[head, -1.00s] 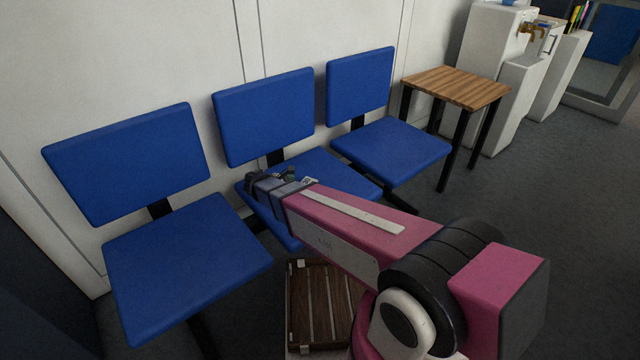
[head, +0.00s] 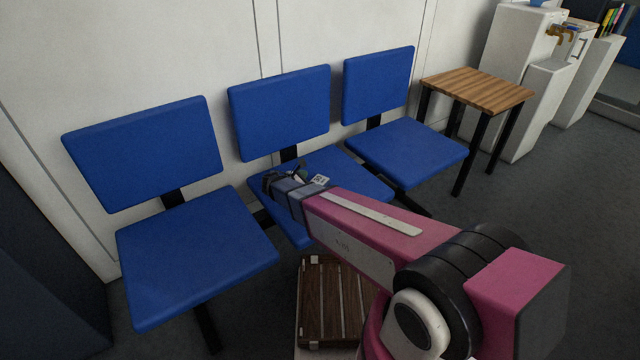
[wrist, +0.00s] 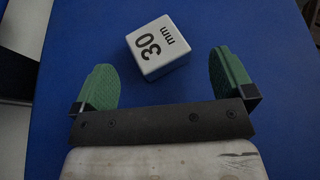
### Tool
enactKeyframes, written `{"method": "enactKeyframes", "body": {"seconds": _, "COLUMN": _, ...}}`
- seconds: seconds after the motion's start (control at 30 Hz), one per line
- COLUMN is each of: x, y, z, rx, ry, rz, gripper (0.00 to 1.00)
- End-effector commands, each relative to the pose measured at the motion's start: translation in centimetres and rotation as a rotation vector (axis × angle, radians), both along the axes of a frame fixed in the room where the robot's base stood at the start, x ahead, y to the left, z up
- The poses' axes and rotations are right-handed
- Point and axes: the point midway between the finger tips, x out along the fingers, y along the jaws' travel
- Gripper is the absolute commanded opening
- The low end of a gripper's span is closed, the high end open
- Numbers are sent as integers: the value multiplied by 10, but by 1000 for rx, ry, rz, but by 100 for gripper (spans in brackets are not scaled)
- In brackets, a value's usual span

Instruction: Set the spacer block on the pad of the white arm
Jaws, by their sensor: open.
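My gripper (wrist: 161,62) is open, with green pads on either side. The block lies between and slightly beyond the fingertips, apart from both pads. In the head view my gripper (head: 286,178) is over the middle seat, partly hidden by its own body. The white arm and its pad are not seen in these frames.
Blue chairs stand along a white wall, with the left seat (head: 195,255) and right seat (head: 405,152) empty. A small wooden table (head: 477,90) stands right of them, beside a white water dispenser (head: 515,60). A slatted wooden case (head: 333,300) lies below my arm.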

Motion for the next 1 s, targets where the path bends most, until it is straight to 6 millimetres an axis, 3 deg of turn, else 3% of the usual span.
{"method": "enactKeyframes", "body": {"seconds": 0.27, "x": 23, "y": -27, "z": -13, "rx": 0, "ry": 0, "rz": -1, "gripper": 100}}
{"method": "enactKeyframes", "body": {"seconds": 0.5, "x": 24, "y": -30, "z": -14, "rx": 1, "ry": 1, "rz": 0, "gripper": 100}}
{"method": "enactKeyframes", "body": {"seconds": 0.53, "x": 24, "y": -30, "z": -14, "rx": 1, "ry": 1, "rz": 0, "gripper": 97}}
{"method": "enactKeyframes", "body": {"seconds": 0.57, "x": 24, "y": -30, "z": -14, "rx": 1, "ry": 1, "rz": 0, "gripper": 87}}
{"method": "enactKeyframes", "body": {"seconds": 0.7, "x": 24, "y": -30, "z": -14, "rx": 1, "ry": 1, "rz": 0, "gripper": 41}}
{"method": "enactKeyframes", "body": {"seconds": 0.83, "x": 24, "y": -30, "z": -14, "rx": 1, "ry": 1, "rz": 0, "gripper": 39}}
{"method": "enactKeyframes", "body": {"seconds": 0.9, "x": 24, "y": -30, "z": -14, "rx": 0, "ry": 0, "rz": 0, "gripper": 29}}
{"method": "enactKeyframes", "body": {"seconds": 1.0, "x": 24, "y": -30, "z": -14, "rx": 0, "ry": 0, "rz": 0, "gripper": 29}}
